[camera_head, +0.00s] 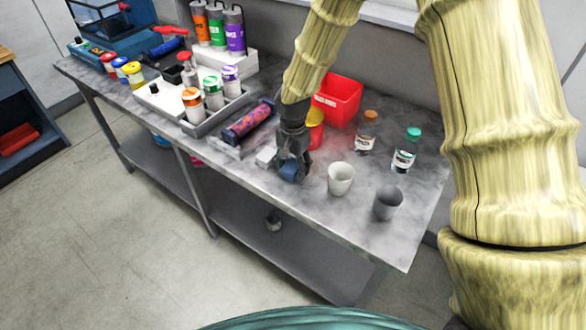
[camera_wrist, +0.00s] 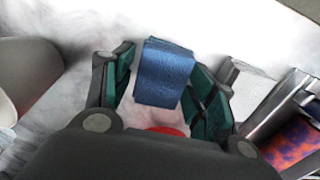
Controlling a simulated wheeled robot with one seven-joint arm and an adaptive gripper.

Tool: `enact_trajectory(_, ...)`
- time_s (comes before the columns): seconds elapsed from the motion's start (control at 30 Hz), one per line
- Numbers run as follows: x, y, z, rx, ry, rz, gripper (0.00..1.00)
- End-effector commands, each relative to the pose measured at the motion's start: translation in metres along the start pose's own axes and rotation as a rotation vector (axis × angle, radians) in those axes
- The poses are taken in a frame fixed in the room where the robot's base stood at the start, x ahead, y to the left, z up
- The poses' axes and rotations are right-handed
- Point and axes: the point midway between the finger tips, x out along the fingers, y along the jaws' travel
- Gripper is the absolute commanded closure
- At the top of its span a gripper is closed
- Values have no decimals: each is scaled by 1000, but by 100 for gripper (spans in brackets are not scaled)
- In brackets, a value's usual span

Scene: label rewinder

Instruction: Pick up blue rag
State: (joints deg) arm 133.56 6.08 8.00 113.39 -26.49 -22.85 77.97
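The blue rag (camera_wrist: 164,72) looks like a small folded block with a textured surface. It sits between the two fingers of my gripper (camera_wrist: 163,80) in the wrist view, with the dark green pads close against its left and right sides. In the head view the rag (camera_head: 289,171) shows at the fingertips of my gripper (camera_head: 293,165), low over the front part of the grey marbled table (camera_head: 330,212). I cannot tell whether the rag is clear of the tabletop. The fingers hide part of it.
A white cup (camera_head: 340,179) and a grey cup (camera_head: 387,204) stand to the right. A red bin (camera_head: 338,100) and two bottles (camera_head: 367,131) (camera_head: 405,151) are behind. A patterned roll (camera_head: 248,122) and a small white block (camera_head: 266,157) lie left.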

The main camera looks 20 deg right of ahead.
Motion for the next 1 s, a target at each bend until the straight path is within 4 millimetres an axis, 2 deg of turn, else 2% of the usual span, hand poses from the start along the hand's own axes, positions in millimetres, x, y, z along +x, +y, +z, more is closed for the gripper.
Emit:
enact_trajectory(0.03,0,0,0,0,0,0,59)
enact_trajectory(0.13,0,0,0,0,0,0,78)
enact_trajectory(0.23,0,0,0,0,0,0,78)
enact_trajectory(0.27,0,0,0,0,0,0,81)
enact_trajectory(0.57,-3,0,0,0,0,0,81)
enact_trajectory(0.93,-35,0,0,1,2,-2,81)
enact_trajectory(1.0,-34,9,10,-2,0,1,81)
